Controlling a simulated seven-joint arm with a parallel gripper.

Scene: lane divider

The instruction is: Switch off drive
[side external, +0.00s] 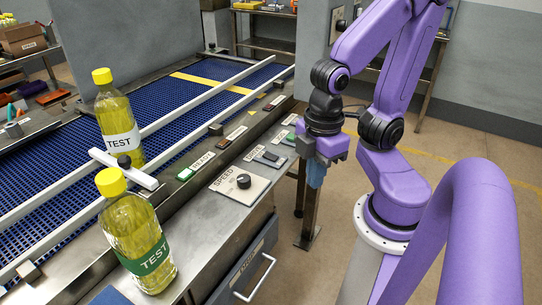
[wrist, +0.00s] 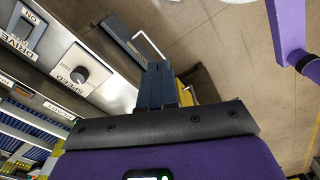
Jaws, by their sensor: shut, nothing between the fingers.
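The drive switch is a dark rocker (side external: 270,156) on a pale plate labelled DRIVE, on the metal control ledge. It also shows at the top left of the wrist view (wrist: 29,27), partly cut off, with an ON label beside it. I cannot tell which way it is tipped. My gripper (side external: 315,174) points down to the right of the switch, apart from it, past the ledge's front edge. Its blue fingers (wrist: 156,85) are together and hold nothing.
A round SPEED knob (side external: 243,181) sits nearer on the ledge, beside the green READY light (side external: 185,174). Two yellow-capped TEST bottles (side external: 120,125) (side external: 139,235) stand on the blue conveyor and nearer the ledge. A drawer (side external: 245,275) with a handle is below. White rails run along the belt.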

